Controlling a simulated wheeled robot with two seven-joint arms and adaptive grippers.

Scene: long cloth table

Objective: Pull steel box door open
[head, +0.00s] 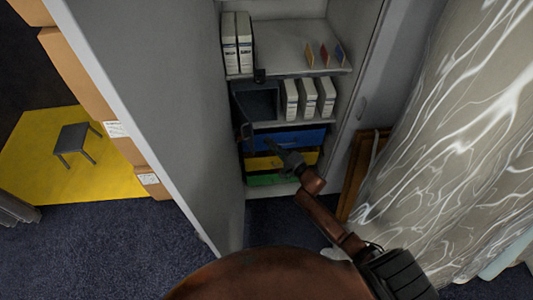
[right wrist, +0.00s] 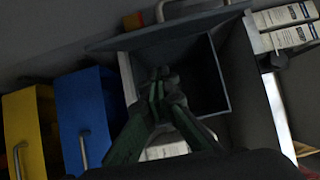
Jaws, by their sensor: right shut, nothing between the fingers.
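The steel box (head: 262,104) is a dark grey box on the cabinet's middle shelf, and its front is open. Its door (head: 240,115) is swung outward to the left. In the right wrist view the open door (right wrist: 190,27) lies along the top, with a bar handle (right wrist: 185,8) on it, and the dark box interior (right wrist: 205,80) shows. My right gripper (head: 272,147) is shut and empty, in front of the cabinet just below the box; in the right wrist view its fingers (right wrist: 160,88) overlap the box opening, apart from the handle. My left gripper is not in view.
Blue (head: 299,138), yellow (head: 265,162) and green (head: 268,179) drawers sit below the box. White binders (head: 308,97) stand right of it. A large cabinet door (head: 165,110) stands open at left. A marbled cloth (head: 450,150) hangs at right.

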